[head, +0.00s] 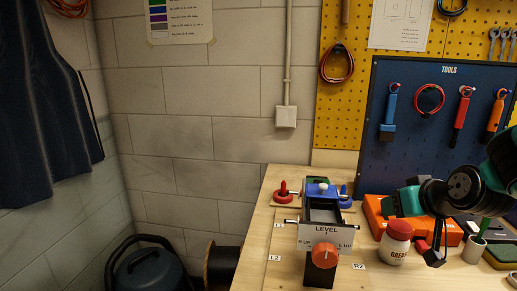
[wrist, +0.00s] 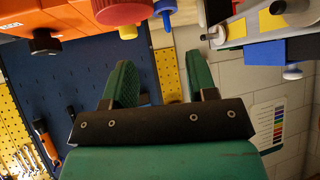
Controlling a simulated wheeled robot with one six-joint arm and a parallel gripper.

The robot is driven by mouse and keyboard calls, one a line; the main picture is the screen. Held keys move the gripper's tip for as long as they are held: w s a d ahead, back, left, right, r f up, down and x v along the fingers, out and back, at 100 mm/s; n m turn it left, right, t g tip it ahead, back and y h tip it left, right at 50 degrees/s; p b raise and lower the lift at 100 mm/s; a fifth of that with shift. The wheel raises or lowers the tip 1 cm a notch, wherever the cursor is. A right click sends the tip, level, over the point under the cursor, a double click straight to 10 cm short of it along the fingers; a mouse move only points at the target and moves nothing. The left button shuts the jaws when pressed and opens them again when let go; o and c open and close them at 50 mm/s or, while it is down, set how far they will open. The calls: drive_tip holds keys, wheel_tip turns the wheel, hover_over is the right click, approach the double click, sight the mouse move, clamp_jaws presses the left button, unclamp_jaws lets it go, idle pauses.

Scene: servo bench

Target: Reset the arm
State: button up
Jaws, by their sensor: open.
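My gripper (head: 437,256) is at the right in the head view, held above the bench just right of the white grease jar (head: 395,246) with its red lid. In the wrist view its two green fingers (wrist: 161,82) stand apart with nothing between them. My arm is bent and comes in from the right edge. Whether the gripper touches anything below is not clear.
A level fixture (head: 324,238) with an orange-red knob (head: 325,255) stands at the bench front. An orange case (head: 373,210) lies behind the jar. A white cup (head: 474,250) stands to the right. A blue tool board (head: 430,150) rises behind.

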drive_tip(key=s+a+f+g, duration=0.2)
drive_tip(key=s+a+g, duration=0.15)
drive_tip(key=s, duration=0.25)
drive_tip(key=s+a+f+g, duration=0.2)
drive_tip(key=s+g, duration=0.2)
drive_tip(key=s, duration=0.2)
drive_tip(key=s+a+r+n+g+y, duration=0.1)
drive_tip(key=s+a+r+n, duration=0.2)
drive_tip(key=a, duration=0.4)
drive_tip(key=s+a+r+n+g+y, duration=0.1)
drive_tip(key=s+a+r+n+y, duration=0.1)
drive_tip(key=s+a+r+n, duration=0.2)
drive_tip(key=s+a+r, duration=0.1)
drive_tip(key=s+a, duration=0.2)
drive_tip(key=shift+s+y, duration=0.3)
drive_tip(key=shift+g, duration=0.25)
drive_tip(key=shift+c, duration=0.4)
